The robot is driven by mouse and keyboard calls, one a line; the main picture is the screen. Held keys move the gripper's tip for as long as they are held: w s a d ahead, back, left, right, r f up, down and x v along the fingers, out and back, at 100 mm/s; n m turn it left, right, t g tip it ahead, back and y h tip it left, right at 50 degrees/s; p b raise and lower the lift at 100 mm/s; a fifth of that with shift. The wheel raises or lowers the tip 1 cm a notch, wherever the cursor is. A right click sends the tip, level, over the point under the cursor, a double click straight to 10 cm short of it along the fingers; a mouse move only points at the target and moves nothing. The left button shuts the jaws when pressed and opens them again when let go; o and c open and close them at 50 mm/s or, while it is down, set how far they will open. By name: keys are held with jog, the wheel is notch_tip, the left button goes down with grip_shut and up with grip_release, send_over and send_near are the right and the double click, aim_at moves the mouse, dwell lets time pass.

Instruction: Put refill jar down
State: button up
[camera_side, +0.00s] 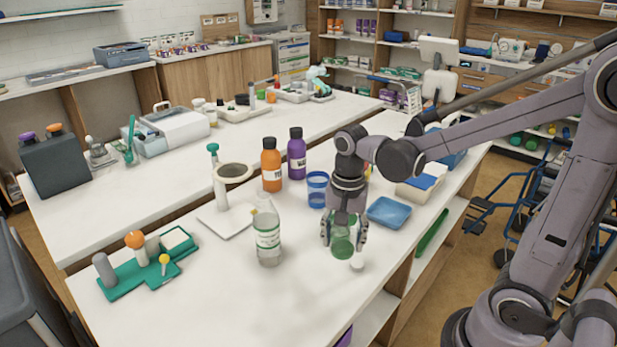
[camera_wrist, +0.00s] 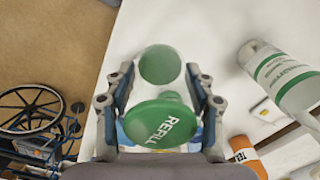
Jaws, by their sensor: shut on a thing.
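The refill jar (camera_side: 342,243) is a small clear and green jar near the front right of the white table. In the wrist view its round green lid (camera_wrist: 160,122) reads "REFILL", and a second green disc shows above it inside a clear outline. My gripper (camera_side: 344,236) points down with its fingers on both sides of the jar. In the wrist view my gripper (camera_wrist: 160,100) is shut on it. I cannot tell whether the jar's base touches the table.
A blue tray (camera_side: 388,212) lies to the right. The table's front is clear.

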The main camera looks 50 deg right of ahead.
aim_at(350, 226)
jog(key=w+a+f, duration=0.1)
jog(key=a, duration=0.1)
jog(key=w+a+f, duration=0.1)
jog(key=a+f, duration=0.2)
jog(key=a, duration=0.1)
jog(key=shift+w+a+f, duration=0.2)
jog(key=shift+w+a, duration=0.15)
jog(key=shift+w, duration=0.05)
jog(key=shift+f, duration=2)
jog(key=shift+f, duration=0.1)
jog(key=o, duration=1.2)
jog(key=shift+c, duration=0.2)
notch_tip(350, 226, up, 11)
jog(key=s+d+r+n+t, duration=0.1)
jog(key=s+n+t, duration=0.1)
jog(key=n, duration=0.2)
jog(key=s+d+r+n+t, duration=0.1)
jog(key=d+n+t, duration=0.1)
jog(key=n, duration=0.2)
jog(key=s+d+r+n+t, duration=0.1)
jog(key=s+d+n+t, duration=0.1)
jog(key=n+t, duration=0.1)
jog(key=shift+s+r+n, duration=0.35)
jog(key=shift+n, duration=0.45)
